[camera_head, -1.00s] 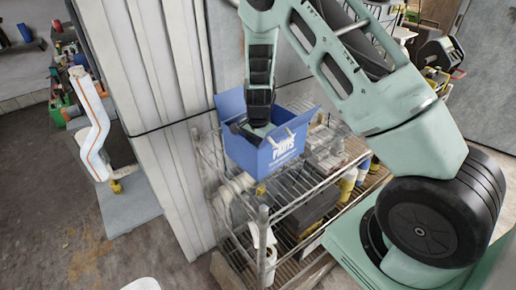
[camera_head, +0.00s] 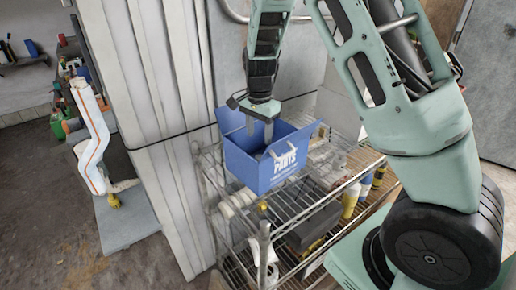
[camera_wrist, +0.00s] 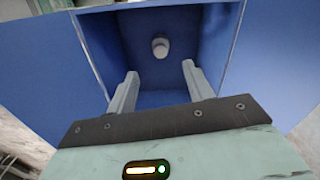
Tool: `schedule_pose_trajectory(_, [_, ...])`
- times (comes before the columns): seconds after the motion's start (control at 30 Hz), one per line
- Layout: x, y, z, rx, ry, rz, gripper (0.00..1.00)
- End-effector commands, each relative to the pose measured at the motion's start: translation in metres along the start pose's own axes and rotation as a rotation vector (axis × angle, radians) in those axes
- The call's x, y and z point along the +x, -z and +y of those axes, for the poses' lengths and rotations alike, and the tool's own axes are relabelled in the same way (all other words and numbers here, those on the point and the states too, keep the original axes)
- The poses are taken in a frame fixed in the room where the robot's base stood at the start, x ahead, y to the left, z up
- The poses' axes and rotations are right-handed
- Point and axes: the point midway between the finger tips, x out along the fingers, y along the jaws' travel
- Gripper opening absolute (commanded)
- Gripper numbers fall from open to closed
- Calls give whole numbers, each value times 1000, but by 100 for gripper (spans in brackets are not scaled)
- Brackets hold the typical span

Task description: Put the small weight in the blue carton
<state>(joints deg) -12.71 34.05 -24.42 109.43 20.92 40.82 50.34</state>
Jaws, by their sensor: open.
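The blue carton (camera_head: 262,168) stands open on the top shelf of the wire rack, with its flaps out and white lettering on the front. In the wrist view its inside wall (camera_wrist: 100,45) surrounds a small pale weight (camera_wrist: 160,46), which appears to lie on the carton's floor. My gripper (camera_head: 259,130) is above the carton's opening, pointing down. In the wrist view my gripper (camera_wrist: 159,82) has its two fingers apart with nothing between them, and the weight shows beyond the fingertips.
The wire rack (camera_head: 285,205) holds white rolls (camera_head: 236,203), yellow bottles (camera_head: 352,198) and boxes beside the carton. A ribbed pale wall panel (camera_head: 150,110) stands close on the left.

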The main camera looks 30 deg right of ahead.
Motion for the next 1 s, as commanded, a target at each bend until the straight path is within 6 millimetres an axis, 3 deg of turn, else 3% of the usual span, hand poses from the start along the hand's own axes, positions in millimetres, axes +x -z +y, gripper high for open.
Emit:
schedule_pose_trajectory(0.07, [-7, -15, 0, -52, 6, -16, 52])
schedule_pose_trajectory(0.13, [-14, -45, 5, -160, 13, -44, 52])
schedule_pose_trajectory(0.27, [-39, -136, 32, -540, 42, -114, 52])
schedule_pose_trajectory(0.3, [-48, -168, 47, -694, 54, -128, 52])
schedule_pose_trajectory(0.4, [-67, -235, 97, -1087, 77, -139, 52])
schedule_pose_trajectory(0.5, [-78, -276, 149, -1442, 85, -115, 52])
schedule_pose_trajectory(0.6, [-82, -297, 191, -1716, 79, -74, 52])
schedule_pose_trajectory(0.7, [-82, -304, 217, -1889, 67, -40, 52])
schedule_pose_trajectory(0.8, [-82, -306, 228, -1968, 59, -23, 52])
schedule_pose_trajectory(1.0, [-81, -307, 230, -1980, 57, -21, 52])
